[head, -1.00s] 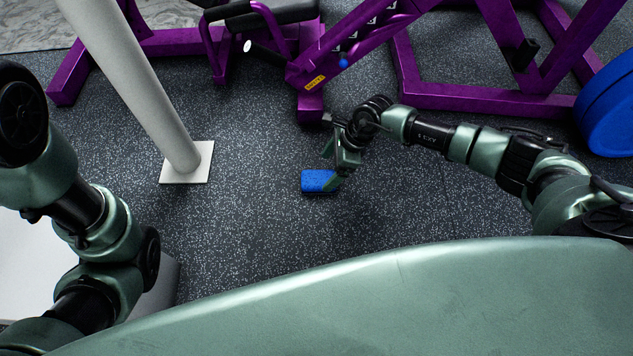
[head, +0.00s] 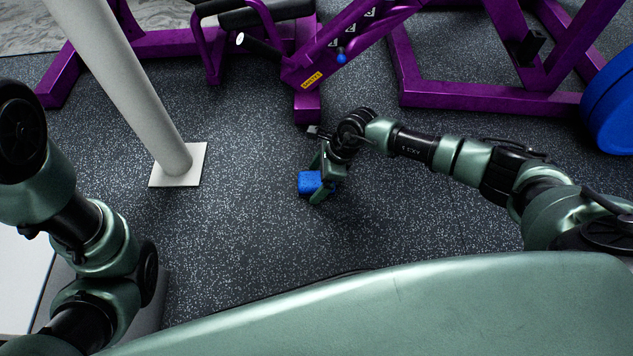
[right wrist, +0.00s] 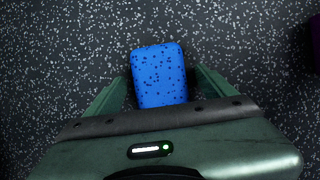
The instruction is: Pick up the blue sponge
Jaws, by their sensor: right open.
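The blue sponge (head: 309,183) lies on the dark speckled floor near the middle of the head view. My right gripper (head: 318,183) is at the sponge, and its fingers cover the sponge's right part in the head view. In the right wrist view the sponge (right wrist: 159,76) lies between the two green fingers of my right gripper (right wrist: 158,90), its far end reaching past them. The jaws are open, with a narrow dark gap on each side of the sponge. My left arm is at the left edge of the head view; its gripper is not in view.
A white post (head: 130,90) with a square foot plate (head: 191,170) stands left of the sponge. Purple gym machine frames (head: 480,97) stand behind, one foot (head: 307,108) close behind my right gripper. A blue disc (head: 612,105) is at the right edge. Floor right of the sponge is clear.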

